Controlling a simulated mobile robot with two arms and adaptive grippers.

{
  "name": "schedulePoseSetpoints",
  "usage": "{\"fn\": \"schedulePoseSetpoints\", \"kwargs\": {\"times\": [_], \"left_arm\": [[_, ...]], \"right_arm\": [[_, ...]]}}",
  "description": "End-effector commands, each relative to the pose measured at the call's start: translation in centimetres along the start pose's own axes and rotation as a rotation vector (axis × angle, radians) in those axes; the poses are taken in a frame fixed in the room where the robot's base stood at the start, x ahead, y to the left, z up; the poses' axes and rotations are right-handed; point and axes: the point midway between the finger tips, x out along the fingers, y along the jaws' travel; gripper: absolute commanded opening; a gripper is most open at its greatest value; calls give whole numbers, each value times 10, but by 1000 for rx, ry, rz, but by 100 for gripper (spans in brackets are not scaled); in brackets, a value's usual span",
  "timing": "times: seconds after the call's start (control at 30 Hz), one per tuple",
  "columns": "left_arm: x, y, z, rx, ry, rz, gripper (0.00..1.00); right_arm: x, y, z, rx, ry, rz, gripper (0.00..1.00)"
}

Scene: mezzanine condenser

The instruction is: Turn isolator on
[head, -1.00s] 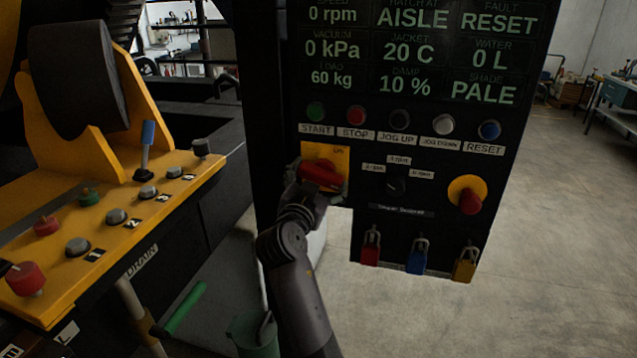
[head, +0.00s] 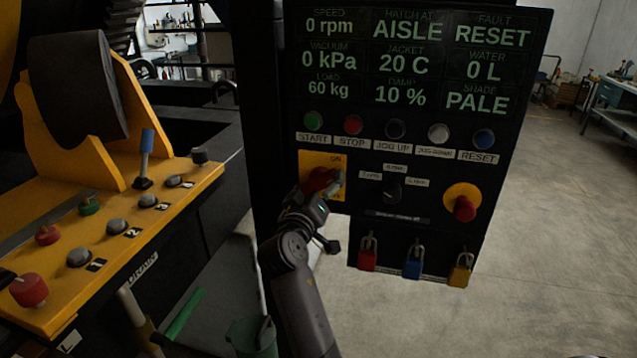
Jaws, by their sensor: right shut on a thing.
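The isolator is a red rotary handle (head: 318,180) on a yellow plate (head: 337,160) marked ON at the top, at the left of the black control panel. My right gripper (head: 327,190) is shut on the handle from below and in front, and hides part of it. The visible part of the handle slants up to the right, so its exact angle is hard to tell. My left gripper is out of view.
Above the handle are a green START button (head: 313,121), a red STOP button (head: 353,125) and others. A red emergency knob (head: 464,208) and padlocks (head: 413,262) are to the right. A yellow console (head: 120,240) stands left.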

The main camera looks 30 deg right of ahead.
Motion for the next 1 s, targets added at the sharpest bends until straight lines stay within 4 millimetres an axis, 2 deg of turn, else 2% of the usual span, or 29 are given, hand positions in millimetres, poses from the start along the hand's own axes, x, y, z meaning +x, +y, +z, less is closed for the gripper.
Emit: {"fn": "schedulePoseSetpoints", "kwargs": {"times": [0.33,0.9,0.93,1.0], "left_arm": [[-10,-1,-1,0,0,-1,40],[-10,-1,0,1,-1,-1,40],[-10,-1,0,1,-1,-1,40],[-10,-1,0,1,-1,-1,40]], "right_arm": [[0,2,-2,-153,3,1,55],[0,1,-2,-187,5,1,55],[0,1,-2,-187,5,1,84],[0,1,-2,-186,5,2,88]]}}
